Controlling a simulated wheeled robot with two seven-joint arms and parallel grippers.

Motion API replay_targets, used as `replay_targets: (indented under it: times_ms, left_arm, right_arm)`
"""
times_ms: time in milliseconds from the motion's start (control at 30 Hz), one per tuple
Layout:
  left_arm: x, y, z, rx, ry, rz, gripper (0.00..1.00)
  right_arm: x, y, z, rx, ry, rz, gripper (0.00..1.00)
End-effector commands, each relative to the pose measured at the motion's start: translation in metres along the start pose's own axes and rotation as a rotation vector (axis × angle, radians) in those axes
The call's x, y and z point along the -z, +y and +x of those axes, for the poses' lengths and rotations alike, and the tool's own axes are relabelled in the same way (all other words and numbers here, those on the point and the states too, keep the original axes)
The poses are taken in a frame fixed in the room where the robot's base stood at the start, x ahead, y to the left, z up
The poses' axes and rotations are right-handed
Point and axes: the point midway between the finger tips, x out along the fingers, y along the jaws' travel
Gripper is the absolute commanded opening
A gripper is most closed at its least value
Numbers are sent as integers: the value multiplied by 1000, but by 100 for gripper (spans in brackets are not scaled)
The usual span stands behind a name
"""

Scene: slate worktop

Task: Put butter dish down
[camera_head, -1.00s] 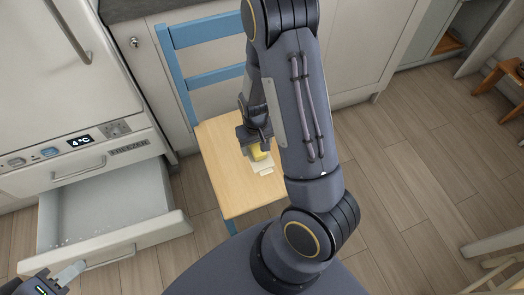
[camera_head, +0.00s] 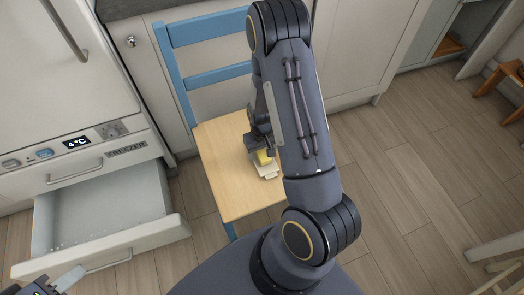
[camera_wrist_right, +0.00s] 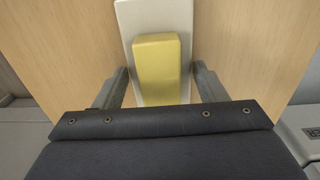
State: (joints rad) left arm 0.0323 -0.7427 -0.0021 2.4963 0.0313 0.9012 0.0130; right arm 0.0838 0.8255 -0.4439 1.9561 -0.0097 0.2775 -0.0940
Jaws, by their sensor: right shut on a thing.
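The butter dish is a pale, flat dish (camera_head: 268,173) with a yellow block of butter (camera_head: 264,158) on it. It is over the wooden seat of the blue chair (camera_head: 222,178). My right gripper (camera_head: 262,146) is shut on the dish, one finger on each side. In the right wrist view the white dish (camera_wrist_right: 152,18) and yellow butter (camera_wrist_right: 157,65) lie between the fingers, with the wooden seat behind. I cannot tell whether the dish touches the seat. My left gripper (camera_head: 62,284) is at the bottom left corner, partly cut off, away from the chair.
An open, empty-looking freezer drawer (camera_head: 105,212) stands left of the chair. The blue chair back (camera_head: 210,48) rises behind the seat, against cabinets. The left part of the seat is bare. A wooden stool (camera_head: 505,88) is far right.

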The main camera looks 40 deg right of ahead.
Motion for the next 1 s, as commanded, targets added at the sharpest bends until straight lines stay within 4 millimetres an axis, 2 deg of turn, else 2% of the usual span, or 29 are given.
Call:
replay_targets:
  times_ms: [33,200,433,567,667,1000]
  left_arm:
    - [-1,0,1,0,0,0,36]
    - [0,0,1,0,0,0,36]
    - [0,0,0,0,0,0,36]
    - [2,2,-4,0,0,0,36]
    - [4,3,-8,0,0,0,36]
    - [12,11,-24,0,0,0,36]
  right_arm:
    - [0,0,2,0,0,0,68]
    - [0,0,1,0,-1,0,87]
    - [0,0,0,0,-1,0,87]
    - [0,0,-7,0,1,0,87]
    - [0,0,-23,0,2,1,87]
    - [0,0,-95,1,3,-1,87]
